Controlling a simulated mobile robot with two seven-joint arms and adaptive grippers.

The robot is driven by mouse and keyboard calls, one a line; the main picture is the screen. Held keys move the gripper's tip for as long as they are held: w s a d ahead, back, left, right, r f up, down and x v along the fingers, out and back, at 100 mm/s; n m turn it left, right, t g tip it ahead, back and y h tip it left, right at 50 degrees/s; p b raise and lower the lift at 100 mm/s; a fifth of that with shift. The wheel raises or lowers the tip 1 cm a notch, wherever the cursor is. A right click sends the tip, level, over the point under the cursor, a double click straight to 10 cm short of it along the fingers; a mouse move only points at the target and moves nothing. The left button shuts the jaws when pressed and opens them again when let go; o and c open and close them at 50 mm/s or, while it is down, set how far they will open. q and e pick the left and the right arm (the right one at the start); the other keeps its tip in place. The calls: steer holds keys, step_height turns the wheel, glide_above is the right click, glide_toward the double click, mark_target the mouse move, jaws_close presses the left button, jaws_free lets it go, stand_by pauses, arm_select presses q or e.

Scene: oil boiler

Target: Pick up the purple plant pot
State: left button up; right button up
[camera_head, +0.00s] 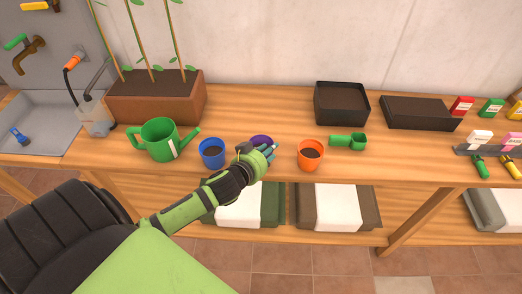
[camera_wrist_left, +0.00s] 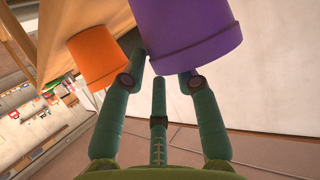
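The purple plant pot (camera_head: 260,140) stands on the wooden workbench, mostly hidden behind my left gripper (camera_head: 268,153). In the left wrist view the purple pot (camera_wrist_left: 190,35) is large and close, just beyond the fingertips of my left gripper (camera_wrist_left: 160,75). Its three green fingers are spread apart, with two tips near the pot's rim. I cannot tell whether they touch it. The fingers are not closed around the pot. My right gripper is not in view.
A blue pot (camera_head: 212,153) stands left of the gripper and an orange pot (camera_head: 310,154) right of it. A green watering can (camera_head: 160,140), a green scoop (camera_head: 348,141) and black trays (camera_head: 342,103) are also on the bench (camera_head: 400,165). A planter (camera_head: 155,98) stands behind.

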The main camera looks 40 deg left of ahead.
arm_select(q)
steer(key=shift+w+f, duration=0.2)
steer(key=shift+w, duration=0.2)
steer(key=shift+s, duration=0.1)
jaws_close()
steer(key=shift+r, duration=0.15)
